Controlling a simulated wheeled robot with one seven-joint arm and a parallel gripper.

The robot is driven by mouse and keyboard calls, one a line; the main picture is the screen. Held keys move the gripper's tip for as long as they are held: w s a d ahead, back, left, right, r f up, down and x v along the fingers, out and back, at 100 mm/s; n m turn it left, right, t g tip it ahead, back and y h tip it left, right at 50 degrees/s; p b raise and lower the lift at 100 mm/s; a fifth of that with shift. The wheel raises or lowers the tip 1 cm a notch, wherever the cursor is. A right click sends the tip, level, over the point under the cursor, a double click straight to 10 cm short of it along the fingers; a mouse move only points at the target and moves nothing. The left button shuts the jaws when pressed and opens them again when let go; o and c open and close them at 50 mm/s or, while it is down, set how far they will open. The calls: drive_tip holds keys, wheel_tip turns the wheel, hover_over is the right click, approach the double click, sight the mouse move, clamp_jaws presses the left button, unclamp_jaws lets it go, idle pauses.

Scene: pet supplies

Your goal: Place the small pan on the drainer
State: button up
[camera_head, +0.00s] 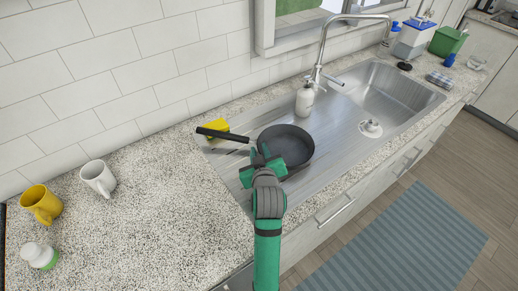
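The small pan (298,138) is dark grey and round, with a black handle pointing left. It appears level, over the ridged steel drainer (338,150) left of the sink; whether it rests there or is held just above is unclear. My green gripper (262,163) is at the pan's near left side and overlaps it in the picture. The arm and wrist hide the fingertips, so I cannot see whether they grip the pan.
A yellow sponge (214,127) lies behind the handle. A soap bottle (304,100) and tap (322,62) stand behind the drainer, with the sink (385,88) to the right. Two mugs, white (98,177) and yellow (41,204), and a white-green bottle (38,256) stand left. The counter between is clear.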

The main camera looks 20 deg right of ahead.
drive_tip(key=v, duration=1)
idle(0.3)
